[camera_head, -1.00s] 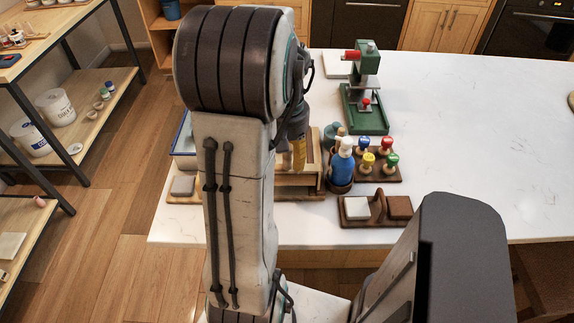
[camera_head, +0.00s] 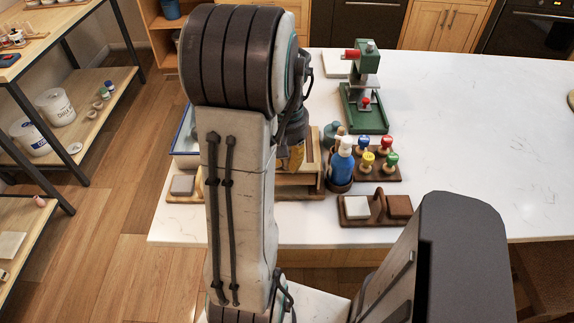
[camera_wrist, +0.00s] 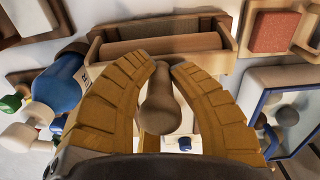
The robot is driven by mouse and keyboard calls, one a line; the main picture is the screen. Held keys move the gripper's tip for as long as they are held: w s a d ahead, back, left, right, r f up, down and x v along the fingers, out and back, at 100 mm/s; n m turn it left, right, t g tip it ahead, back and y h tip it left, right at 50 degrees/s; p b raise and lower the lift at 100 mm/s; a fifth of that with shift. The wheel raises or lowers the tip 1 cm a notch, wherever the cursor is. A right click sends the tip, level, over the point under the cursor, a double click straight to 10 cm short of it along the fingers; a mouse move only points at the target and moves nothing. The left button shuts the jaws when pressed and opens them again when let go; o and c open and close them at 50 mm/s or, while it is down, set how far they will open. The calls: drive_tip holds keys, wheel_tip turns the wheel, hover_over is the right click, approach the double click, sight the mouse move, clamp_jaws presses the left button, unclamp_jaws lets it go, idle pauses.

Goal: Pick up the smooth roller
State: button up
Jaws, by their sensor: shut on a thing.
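In the wrist view the yellow fingers of my gripper (camera_wrist: 164,68) are closed around a brown, rounded wooden piece with a bulb-like end (camera_wrist: 161,110), which looks like the smooth roller. Its far part is hidden, and I cannot tell whether it is clear of its support. A wooden rack (camera_wrist: 115,53) with a brown bar across it lies just beyond the fingertips. In the head view my gripper (camera_head: 292,158) is over this wooden rack (camera_head: 300,191), mostly hidden behind my arm, and the roller cannot be made out there.
A blue bottle (camera_head: 341,165) stands close right of the rack, with colored-knob stamps (camera_head: 367,161) beside it. A brown holder with two blocks (camera_head: 375,221) is in front. A blue-rimmed tray (camera_head: 184,150) lies left. A green press (camera_head: 365,115) stands behind.

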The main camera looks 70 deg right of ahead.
clamp_jaws()
